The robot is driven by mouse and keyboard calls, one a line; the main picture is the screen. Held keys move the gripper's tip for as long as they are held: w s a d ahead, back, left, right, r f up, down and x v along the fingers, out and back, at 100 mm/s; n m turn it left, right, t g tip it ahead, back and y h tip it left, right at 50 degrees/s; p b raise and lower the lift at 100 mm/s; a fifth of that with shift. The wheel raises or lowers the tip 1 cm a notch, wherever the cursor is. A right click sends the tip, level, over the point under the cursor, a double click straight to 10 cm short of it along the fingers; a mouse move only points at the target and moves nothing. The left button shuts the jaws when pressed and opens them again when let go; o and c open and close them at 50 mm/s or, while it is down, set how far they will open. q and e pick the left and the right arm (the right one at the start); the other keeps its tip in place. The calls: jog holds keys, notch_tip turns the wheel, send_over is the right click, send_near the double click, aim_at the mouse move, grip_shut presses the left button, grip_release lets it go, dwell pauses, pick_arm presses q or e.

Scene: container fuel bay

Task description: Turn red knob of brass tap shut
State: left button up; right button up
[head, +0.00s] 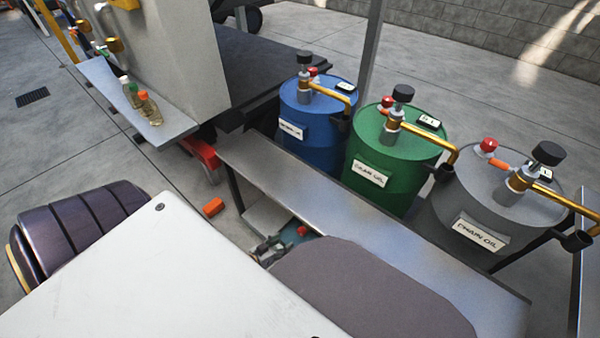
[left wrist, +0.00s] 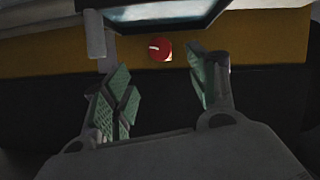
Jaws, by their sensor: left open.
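My left gripper (head: 272,246) shows small in the head view, low beside the grey bench and partly hidden by my own body. A small red knob (head: 303,231) is just to its right on a teal surface. In the left wrist view my left gripper (left wrist: 160,95) is open and empty, its green pads spread apart. A round red knob (left wrist: 160,48) lies beyond the fingertips, roughly between them and not touched, against a brown-yellow band. I cannot tell whether this is the tap's brass. My right gripper is not in view.
A long grey bench (head: 345,215) runs in front of blue (head: 318,135), green (head: 385,185) and grey (head: 450,215) drums with brass pump spouts. An orange block (head: 213,207) lies on the floor. A shelf (head: 130,95) holds small bottles. Brass fittings (head: 115,45) show at upper left.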

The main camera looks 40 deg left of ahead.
aim_at(300, 233)
pick_arm(q)
jog(key=b+x, duration=0.3)
jog(key=x, duration=0.5)
jog(key=shift+f+b, duration=0.1)
jog(key=shift+b, duration=0.25)
jog(key=shift+b+x, duration=0.85)
jog(key=shift+x, duration=0.95)
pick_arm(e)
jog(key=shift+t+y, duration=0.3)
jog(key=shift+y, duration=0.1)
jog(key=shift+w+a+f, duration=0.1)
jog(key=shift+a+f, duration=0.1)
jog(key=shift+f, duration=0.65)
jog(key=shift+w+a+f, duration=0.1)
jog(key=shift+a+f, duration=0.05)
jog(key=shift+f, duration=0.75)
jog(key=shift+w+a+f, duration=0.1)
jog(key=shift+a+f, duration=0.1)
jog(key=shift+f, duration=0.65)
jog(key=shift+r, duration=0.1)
pick_arm(q)
jog(key=c, duration=1)
